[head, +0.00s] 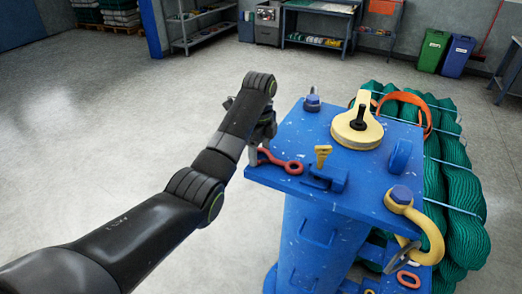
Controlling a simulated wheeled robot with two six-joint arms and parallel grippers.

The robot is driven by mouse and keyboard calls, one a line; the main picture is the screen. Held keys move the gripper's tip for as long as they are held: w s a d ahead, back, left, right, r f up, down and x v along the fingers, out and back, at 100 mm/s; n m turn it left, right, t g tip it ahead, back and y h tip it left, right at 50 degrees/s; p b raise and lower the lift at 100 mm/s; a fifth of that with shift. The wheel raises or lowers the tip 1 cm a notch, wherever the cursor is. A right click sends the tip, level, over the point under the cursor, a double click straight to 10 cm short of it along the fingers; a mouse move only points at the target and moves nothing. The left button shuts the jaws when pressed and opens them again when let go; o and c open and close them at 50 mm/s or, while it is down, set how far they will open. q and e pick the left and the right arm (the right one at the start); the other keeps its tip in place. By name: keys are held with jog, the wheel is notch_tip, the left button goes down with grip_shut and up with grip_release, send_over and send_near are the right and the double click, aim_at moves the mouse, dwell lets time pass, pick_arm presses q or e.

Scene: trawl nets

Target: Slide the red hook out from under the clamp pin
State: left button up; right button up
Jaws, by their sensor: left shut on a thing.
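The red hook (293,167) lies on the left part of the blue table top (290,135). Its eye end is on the table near the blue clamp (330,177). A yellow pin (322,155) stands up from the clamp. The hook's eye looks just left of the clamp; I cannot tell whether any part is under the pin. My left gripper (254,156) is at the table's left edge, shut on the hook's left end. The gripper and wrist partly hide that end. My right gripper is not in view.
A cream pulley block (357,128) and a blue bolt (312,103) stand on the table top. A yellow shackle (428,230) is at its right corner. Green net rolls (452,165) lie right of the stand. The floor to the left is clear.

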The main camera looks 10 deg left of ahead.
pick_arm(q)
jog(key=shift+w+a, duration=0.1)
jog(key=shift+a, duration=0.15)
jog(key=shift+d, duration=0.15)
jog(key=o, duration=1.4)
jog(key=shift+o, duration=0.2)
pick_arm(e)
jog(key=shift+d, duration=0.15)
